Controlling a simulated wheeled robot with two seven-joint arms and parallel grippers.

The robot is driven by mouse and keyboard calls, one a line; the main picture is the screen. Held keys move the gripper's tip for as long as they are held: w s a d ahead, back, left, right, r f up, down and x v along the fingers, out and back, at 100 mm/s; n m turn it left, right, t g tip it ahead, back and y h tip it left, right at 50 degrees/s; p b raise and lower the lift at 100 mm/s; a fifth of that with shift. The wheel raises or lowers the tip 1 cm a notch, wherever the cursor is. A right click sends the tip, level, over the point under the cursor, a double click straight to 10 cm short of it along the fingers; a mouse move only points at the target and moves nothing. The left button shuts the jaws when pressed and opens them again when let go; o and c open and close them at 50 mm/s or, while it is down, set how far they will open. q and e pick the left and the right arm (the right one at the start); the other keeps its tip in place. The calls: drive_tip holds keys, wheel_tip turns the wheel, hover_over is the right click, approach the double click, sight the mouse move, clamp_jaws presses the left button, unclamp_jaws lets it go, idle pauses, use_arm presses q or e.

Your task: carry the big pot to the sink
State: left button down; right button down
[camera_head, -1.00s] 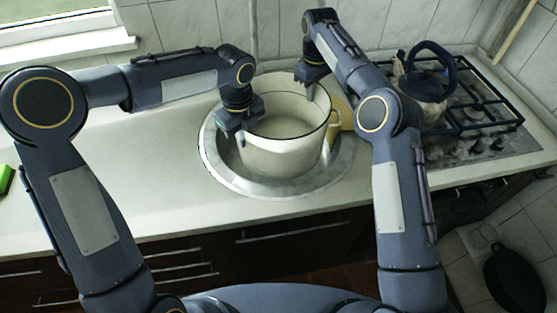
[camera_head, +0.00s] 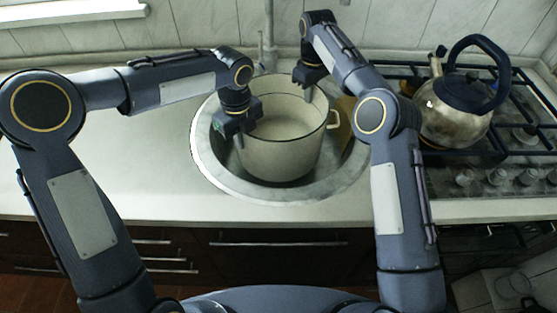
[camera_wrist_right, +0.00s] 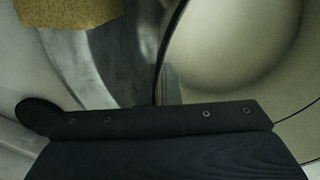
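The big pot (camera_head: 283,158) is cream enamel with a dark rim and a loop handle on its right. It is upright within the ring of the round metal sink (camera_head: 216,176); I cannot tell whether its base touches the basin. My left gripper (camera_head: 237,131) is shut at the pot's left rim, its fingers partly hidden. My right gripper (camera_head: 308,94) is shut on the far right rim. In the right wrist view, the pot's wall and rim (camera_wrist_right: 225,60) lie at the finger, and the metal sink (camera_wrist_right: 115,60) shows beside it.
A steel kettle (camera_head: 452,118) with a dark blue handle stands on the gas stove (camera_head: 480,185) at the right. The tap (camera_head: 268,40) rises behind the sink. The counter (camera_head: 120,180) at left is clear.

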sight(244, 155)
idle(0.5)
